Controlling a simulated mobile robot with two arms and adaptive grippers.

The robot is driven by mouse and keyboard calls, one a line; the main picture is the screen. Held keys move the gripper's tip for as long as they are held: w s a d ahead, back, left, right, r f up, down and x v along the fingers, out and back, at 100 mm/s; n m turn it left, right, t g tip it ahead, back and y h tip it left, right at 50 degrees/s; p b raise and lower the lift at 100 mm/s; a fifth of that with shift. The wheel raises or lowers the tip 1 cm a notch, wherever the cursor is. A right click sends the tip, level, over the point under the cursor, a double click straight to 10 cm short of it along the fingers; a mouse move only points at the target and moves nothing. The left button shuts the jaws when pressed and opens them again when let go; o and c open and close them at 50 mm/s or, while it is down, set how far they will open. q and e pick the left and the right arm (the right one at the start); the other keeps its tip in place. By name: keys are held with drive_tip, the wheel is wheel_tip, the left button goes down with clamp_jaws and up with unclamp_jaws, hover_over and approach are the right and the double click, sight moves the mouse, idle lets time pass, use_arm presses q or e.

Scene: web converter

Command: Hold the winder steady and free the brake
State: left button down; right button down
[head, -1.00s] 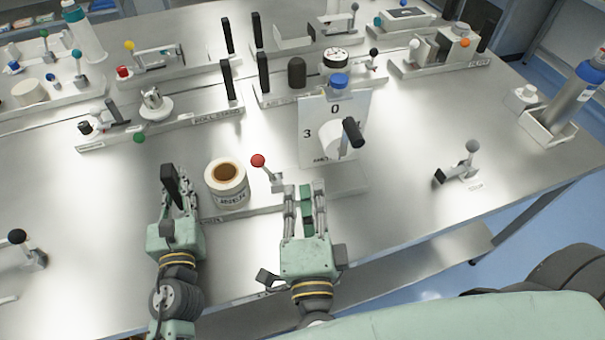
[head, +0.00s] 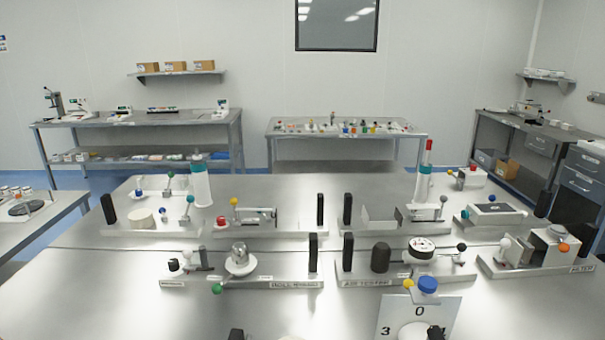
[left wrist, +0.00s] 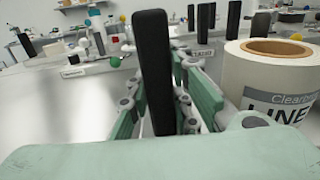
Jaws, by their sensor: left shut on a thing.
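In the left wrist view, a black upright handle (left wrist: 153,50) stands between the fingers of my left gripper (left wrist: 160,100), which is shut on it. A white roll labelled "LINER" (left wrist: 240,85), with a brown core, stands just right of the gripper. In the head view, a dark tip (head: 237,335) shows at the bottom edge, likely the handle's top. A white dial plate (head: 448,308) marked 0 and 3 stands at the lower right, its bottom cut off, with a black knob (head: 436,332) in front.
Behind the plate, stations with black posts, knobs and levers fill the bench: a roll stand (head: 268,282), an air station (head: 385,280) and a filter station (head: 530,265). Bare steel bench (head: 80,300) lies at the lower left. Other benches stand by the far wall.

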use_arm(q)
drive_tip(key=shift+s+f, duration=0.1)
drive_tip(key=shift+f, duration=0.15)
drive_tip(key=c, duration=1.9)
unclamp_jaws()
drive_tip(key=o, duration=0.4)
drive_tip(key=shift+r, duration=0.2)
drive_tip(key=s, duration=0.8)
drive_tip(key=s+a, duration=0.1)
drive_tip(key=s, duration=0.2)
drive_tip(key=shift+s, duration=0.4)
